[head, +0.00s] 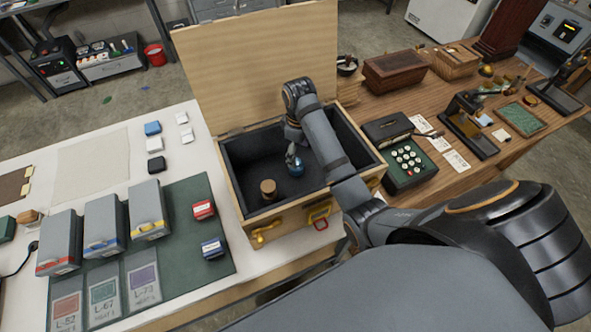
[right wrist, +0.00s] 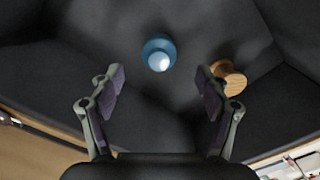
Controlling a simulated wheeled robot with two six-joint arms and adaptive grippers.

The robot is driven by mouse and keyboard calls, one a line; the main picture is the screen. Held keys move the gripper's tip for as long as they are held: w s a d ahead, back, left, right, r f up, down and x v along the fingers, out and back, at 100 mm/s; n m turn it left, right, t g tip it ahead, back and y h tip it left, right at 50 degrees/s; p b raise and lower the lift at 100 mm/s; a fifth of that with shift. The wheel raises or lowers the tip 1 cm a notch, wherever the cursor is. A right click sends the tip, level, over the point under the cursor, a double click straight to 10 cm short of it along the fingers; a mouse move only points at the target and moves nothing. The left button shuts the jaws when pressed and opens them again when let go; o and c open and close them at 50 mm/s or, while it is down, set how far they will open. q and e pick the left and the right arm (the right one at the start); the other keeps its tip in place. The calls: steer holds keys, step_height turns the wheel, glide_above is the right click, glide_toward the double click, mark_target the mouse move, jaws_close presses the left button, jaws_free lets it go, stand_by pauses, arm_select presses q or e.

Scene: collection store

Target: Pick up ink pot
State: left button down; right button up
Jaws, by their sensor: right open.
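The ink pot looks to be the small round blue piece with a pale top (head: 296,169), standing in the dark-lined open wooden chest (head: 228,193). In the right wrist view the blue pot (right wrist: 158,53) lies ahead of the fingertips, roughly centred between them and apart from both. My right gripper (right wrist: 160,78) is open and empty, pointing down into the chest; in the head view the wrist and arm partly hide it. My left gripper is not in view.
A wooden spool-like piece (head: 268,189) stands in the chest left of the pot; it shows near the right finger in the wrist view (right wrist: 230,76). The chest walls and raised lid (head: 250,70) surround the space. Grey boxes (head: 103,223) stand left of the chest.

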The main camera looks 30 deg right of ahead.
mark_target(297, 161)
steer(key=shift+w+a+f, duration=0.1)
steer(key=shift+w+f, duration=0.05)
steer(key=shift+f, duration=0.5)
steer(key=shift+w+f, duration=0.15)
step_height(297, 161, down, 4)
steer(key=p, duration=0.2)
steer(key=shift+f+p, duration=0.15)
steer(key=shift+p, duration=0.15)
steer(key=shift+f, duration=0.45)
steer(key=c, duration=1.3)
